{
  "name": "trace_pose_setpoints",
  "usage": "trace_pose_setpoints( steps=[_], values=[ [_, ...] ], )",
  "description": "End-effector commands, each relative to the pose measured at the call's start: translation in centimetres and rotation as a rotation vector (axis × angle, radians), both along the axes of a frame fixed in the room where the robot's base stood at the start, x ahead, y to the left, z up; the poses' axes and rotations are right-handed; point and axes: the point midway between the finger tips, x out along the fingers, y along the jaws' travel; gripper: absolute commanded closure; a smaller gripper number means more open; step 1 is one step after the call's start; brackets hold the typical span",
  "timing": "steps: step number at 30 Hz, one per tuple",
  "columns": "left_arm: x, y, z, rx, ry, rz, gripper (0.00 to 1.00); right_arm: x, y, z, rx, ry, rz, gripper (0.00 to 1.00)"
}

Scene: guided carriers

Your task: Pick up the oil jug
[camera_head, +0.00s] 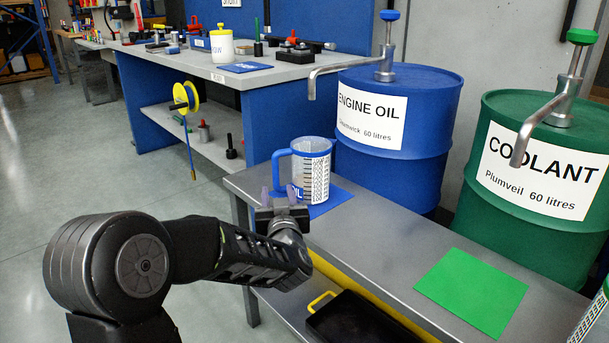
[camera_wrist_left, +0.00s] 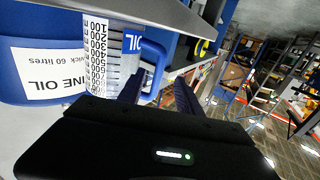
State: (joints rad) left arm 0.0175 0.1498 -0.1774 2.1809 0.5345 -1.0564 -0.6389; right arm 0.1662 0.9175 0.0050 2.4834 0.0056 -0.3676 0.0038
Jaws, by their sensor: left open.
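The oil jug (camera_head: 318,172) is a clear measuring jug with a printed scale, a blue rim and a blue handle. It stands upright on a blue mat (camera_head: 340,196) at the left end of the grey bench, handle to the left. My left gripper (camera_head: 279,194) is open, just in front of the handle. In the left wrist view, where things appear upside down, the jug (camera_wrist_left: 97,60) is at upper left. Its handle shows near the gap between the open fingers (camera_wrist_left: 160,88); I cannot tell whether they touch it. My right gripper is not in view.
A blue engine oil drum (camera_head: 420,150) with a pump spout stands right behind the jug. A green coolant drum (camera_head: 540,220) stands farther right. A green mat (camera_head: 472,292) lies bare on the grey bench (camera_head: 385,250). A dark tray (camera_head: 360,320) is on the shelf below.

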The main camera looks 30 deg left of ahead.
Motion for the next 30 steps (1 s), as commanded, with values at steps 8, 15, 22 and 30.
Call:
trace_pose_setpoints(
  steps=[8, 15, 22, 30],
  values=[
    [0.9, 0.7, -0.1, 0.0, -0.001, 0.002, 0.58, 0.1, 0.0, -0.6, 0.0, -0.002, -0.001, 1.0],
    [3.5, 2.9, 0.0, 0.001, -0.001, 0.002, 0.58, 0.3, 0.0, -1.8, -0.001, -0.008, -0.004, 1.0],
    [4.1, 3.2, 0.2, 0.0, 0.0, 0.0, 0.58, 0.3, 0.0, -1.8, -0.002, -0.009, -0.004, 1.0],
    [4.0, 3.2, 0.2, 0.0, 0.0, 0.0, 0.58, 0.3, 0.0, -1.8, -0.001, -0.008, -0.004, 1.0]
  ],
)
